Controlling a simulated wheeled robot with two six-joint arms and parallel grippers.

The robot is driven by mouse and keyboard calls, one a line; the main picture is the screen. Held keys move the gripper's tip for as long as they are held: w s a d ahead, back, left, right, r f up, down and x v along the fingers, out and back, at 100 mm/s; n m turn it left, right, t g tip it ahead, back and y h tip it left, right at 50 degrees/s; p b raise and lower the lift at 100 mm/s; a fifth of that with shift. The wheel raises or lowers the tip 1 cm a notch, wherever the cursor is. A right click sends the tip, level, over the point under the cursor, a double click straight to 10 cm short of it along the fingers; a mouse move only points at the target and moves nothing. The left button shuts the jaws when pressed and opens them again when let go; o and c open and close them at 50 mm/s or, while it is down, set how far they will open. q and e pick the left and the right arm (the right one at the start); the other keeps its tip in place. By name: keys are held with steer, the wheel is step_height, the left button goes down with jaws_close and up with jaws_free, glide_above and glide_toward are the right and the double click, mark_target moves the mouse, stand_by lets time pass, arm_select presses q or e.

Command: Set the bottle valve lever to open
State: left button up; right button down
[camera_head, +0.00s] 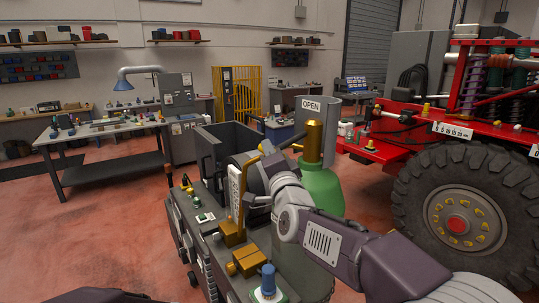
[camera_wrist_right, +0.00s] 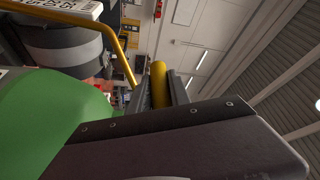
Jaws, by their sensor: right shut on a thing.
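The green bottle (camera_head: 322,190) stands right of the cart, with a brass valve piece (camera_head: 314,142) upright on top. An OPEN plate (camera_head: 311,105) shows just above that piece. My right arm reaches in from the lower right, and its gripper (camera_head: 296,142) is by the valve, partly hidden by its own links. In the right wrist view, the gripper (camera_wrist_right: 160,90) is shut on the gold valve lever (camera_wrist_right: 159,82), a round bar between its fingers. The green bottle (camera_wrist_right: 45,125) fills the left there. My left gripper is not in view.
A thin yellow pipe (camera_wrist_right: 122,55) runs close to the right gripper. The cart top carries brass blocks (camera_head: 247,262) and a blue knob (camera_head: 268,278). The red truck's big wheel (camera_head: 465,215) stands right of the bottle. Open floor (camera_head: 90,220) lies at the left.

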step_height(320, 180, up, 7)
steer(key=m+g+p, duration=0.1)
steer(key=m+p, duration=0.2)
steer(key=p, duration=0.1)
steer(key=m+g+h+p, duration=0.1)
steer(key=m+p, duration=0.2)
steer(key=p, duration=0.1)
steer(key=shift+r, duration=0.2)
steer(key=shift+d+r+m+p, duration=0.1)
steer(key=shift+r+m+p, duration=0.25)
steer(key=shift+p, duration=0.3)
steer(key=shift+w+d+r+p, duration=0.25)
steer(key=shift+r+p, duration=0.15)
steer(key=shift+p, duration=0.1)
steer(key=shift+w+d+r+p, duration=0.15)
steer(key=shift+d+r+p, duration=0.15)
steer(key=shift+r+p, duration=0.25)
steer(key=shift+r, duration=0.25)
